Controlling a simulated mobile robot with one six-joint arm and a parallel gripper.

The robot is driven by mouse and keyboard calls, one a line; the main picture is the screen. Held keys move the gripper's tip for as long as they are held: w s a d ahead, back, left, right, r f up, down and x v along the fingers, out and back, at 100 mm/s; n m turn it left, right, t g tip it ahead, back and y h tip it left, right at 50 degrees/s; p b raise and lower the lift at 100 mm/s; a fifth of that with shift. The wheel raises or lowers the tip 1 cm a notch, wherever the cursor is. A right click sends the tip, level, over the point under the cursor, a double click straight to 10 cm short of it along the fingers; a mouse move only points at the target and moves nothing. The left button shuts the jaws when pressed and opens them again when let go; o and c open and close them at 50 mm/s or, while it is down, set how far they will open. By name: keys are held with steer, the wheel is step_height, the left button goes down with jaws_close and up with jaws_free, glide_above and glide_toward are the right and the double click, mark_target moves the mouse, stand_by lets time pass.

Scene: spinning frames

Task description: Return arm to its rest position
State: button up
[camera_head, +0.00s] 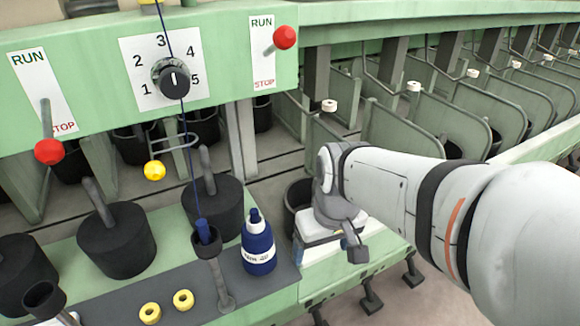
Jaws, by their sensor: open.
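My arm (395,185) reaches in from the right edge, white with dark bands and an orange stripe. My gripper (352,247) hangs at its end, pointing down, just right of the green ledge with the weights. It is open and I see nothing held in it. Its fingers are small and partly hidden by the wrist. It is to the right of the blue bottle and apart from it.
A green panel carries a black dial (174,80) and two red-knobbed levers (285,38). Black weights (116,240), a blue bottle (258,245), a post holding a blue spool (207,240) and yellow rings (183,299) stand on the ledge. Green frame bays fill the back.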

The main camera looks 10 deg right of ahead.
steer(key=shift+s+d+f+m+h, duration=0.35)
steer(key=shift+s+d+m, duration=0.1)
steer(key=shift+m, duration=0.35)
